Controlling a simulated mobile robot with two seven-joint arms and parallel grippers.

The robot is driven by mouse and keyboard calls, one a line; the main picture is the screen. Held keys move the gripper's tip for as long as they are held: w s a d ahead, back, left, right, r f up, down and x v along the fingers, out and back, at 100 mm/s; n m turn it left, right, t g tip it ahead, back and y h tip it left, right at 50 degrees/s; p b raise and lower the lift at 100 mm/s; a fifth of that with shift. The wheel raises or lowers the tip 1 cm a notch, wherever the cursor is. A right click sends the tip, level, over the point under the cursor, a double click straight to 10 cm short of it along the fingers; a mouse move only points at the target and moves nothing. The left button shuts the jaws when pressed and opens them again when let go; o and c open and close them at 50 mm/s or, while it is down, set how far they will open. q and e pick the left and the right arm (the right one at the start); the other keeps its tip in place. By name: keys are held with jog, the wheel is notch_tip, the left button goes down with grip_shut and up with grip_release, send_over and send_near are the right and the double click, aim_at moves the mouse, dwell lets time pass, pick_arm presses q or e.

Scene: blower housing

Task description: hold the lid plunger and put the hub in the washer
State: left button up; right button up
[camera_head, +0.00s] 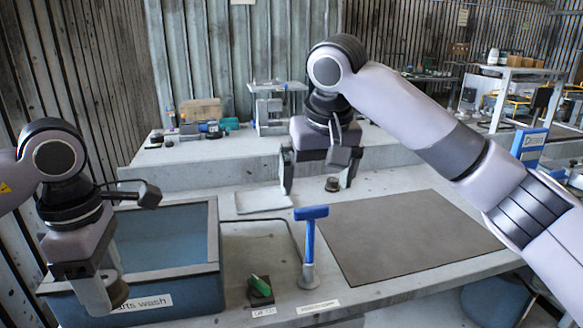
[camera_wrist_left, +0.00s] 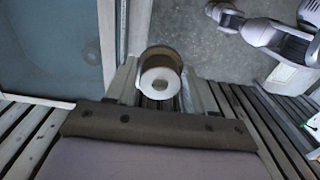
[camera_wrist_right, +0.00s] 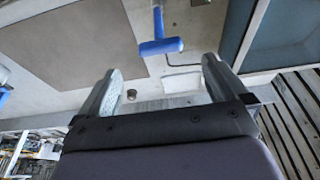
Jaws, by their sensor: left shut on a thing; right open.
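The washer is a blue bin (camera_head: 212,240) labelled as a parts wash, at the left of the bench; its open inside shows in the left wrist view (camera_wrist_left: 50,45). My left gripper (camera_head: 103,292) is at the bin's front, shut on a round brown knob with a pale end (camera_wrist_left: 160,80), which looks like the lid plunger. The hub looks to be a small brown cylinder (camera_head: 332,184) on the bench, also in the right wrist view (camera_wrist_right: 131,94). My right gripper (camera_head: 318,182) is open and empty. The hub shows between its fingers, nearer one (camera_wrist_right: 110,92); I cannot tell the height gap.
A blue T-shaped handle (camera_head: 311,235) stands upright right of the bin. A green rocker switch (camera_head: 260,287) sits near the front edge. A pale flat plate (camera_head: 262,201) lies behind the handle, a dark mat (camera_head: 400,235) to the right. Equipment (camera_head: 272,108) stands on the rear ledge.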

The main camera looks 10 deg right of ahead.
aim_at(312, 207)
jog(key=x, duration=1)
